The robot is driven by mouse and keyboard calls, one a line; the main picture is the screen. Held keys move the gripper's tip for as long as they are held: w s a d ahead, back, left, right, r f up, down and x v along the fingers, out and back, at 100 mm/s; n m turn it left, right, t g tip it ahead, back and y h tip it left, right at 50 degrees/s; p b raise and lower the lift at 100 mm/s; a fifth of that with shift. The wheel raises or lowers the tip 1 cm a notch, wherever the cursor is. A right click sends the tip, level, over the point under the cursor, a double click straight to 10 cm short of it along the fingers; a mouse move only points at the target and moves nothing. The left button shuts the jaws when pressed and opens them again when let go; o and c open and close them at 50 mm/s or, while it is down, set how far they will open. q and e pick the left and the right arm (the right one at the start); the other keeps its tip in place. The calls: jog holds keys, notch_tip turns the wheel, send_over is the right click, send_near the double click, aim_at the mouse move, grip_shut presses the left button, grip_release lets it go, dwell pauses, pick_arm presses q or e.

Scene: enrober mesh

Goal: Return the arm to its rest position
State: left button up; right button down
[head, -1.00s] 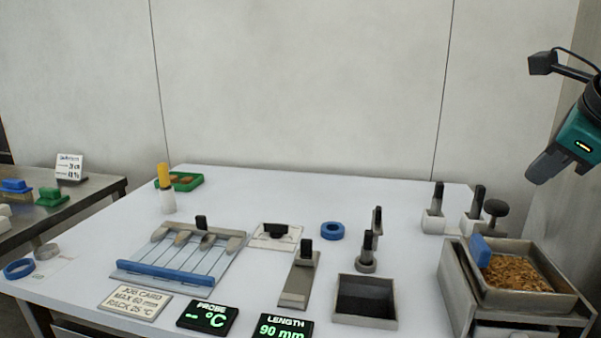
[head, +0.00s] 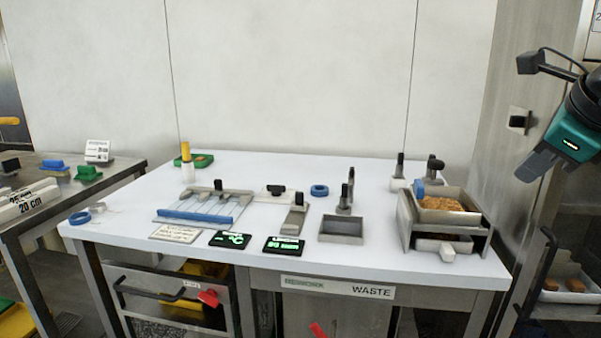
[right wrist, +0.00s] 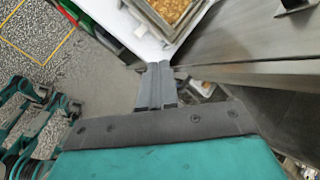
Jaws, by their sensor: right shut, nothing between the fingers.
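My right gripper (head: 535,167) is at the right edge of the head view, raised and clear of the white table (head: 300,250). Its fingers are together with nothing between them. In the right wrist view the shut fingers (right wrist: 156,85) point past the table's corner, with a tray of brown crumbs (right wrist: 172,12) beyond them. My left gripper is not in view.
A metal stand with the crumb tray (head: 448,217) stands at the table's right end. A slotted board (head: 208,205), a dark-bottomed tray (head: 341,229) and a blue ring (head: 319,190) lie on the table. A steel cabinet wall (head: 515,110) is close behind my right arm.

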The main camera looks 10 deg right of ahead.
jog(key=a+f+m+t+y+p, duration=0.3)
jog(key=a+f+m+y, duration=0.15)
jog(key=f+m, duration=0.55)
jog(key=a+f+m+t+y+p, duration=0.3)
jog(key=f+m+y, duration=0.2)
jog(key=f+m, duration=0.55)
pick_arm(q)
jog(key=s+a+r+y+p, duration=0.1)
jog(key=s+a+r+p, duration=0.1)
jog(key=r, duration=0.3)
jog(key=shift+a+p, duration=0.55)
jog(key=shift+p, duration=0.05)
pick_arm(e)
jog(key=s+a+f+m+g+h, duration=0.1)
jog(key=s+a+f+m+h, duration=0.2)
jog(key=s+a+f+m, duration=0.3)
jog(key=s+a+f+m+g+h, duration=0.1)
jog(key=s+a+f+m+h, duration=0.2)
jog(key=f+m, duration=0.9)
jog(key=s+a+m, duration=0.2)
jog(key=s+a, duration=0.1)
jog(key=s, duration=0.1)
jog(key=shift+s+a+f+g, duration=0.3)
jog(key=shift+s+a+f, duration=0.05)
jog(key=shift+s+f, duration=0.05)
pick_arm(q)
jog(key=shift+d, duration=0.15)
pick_arm(e)
jog(key=shift+m+h, duration=0.25)
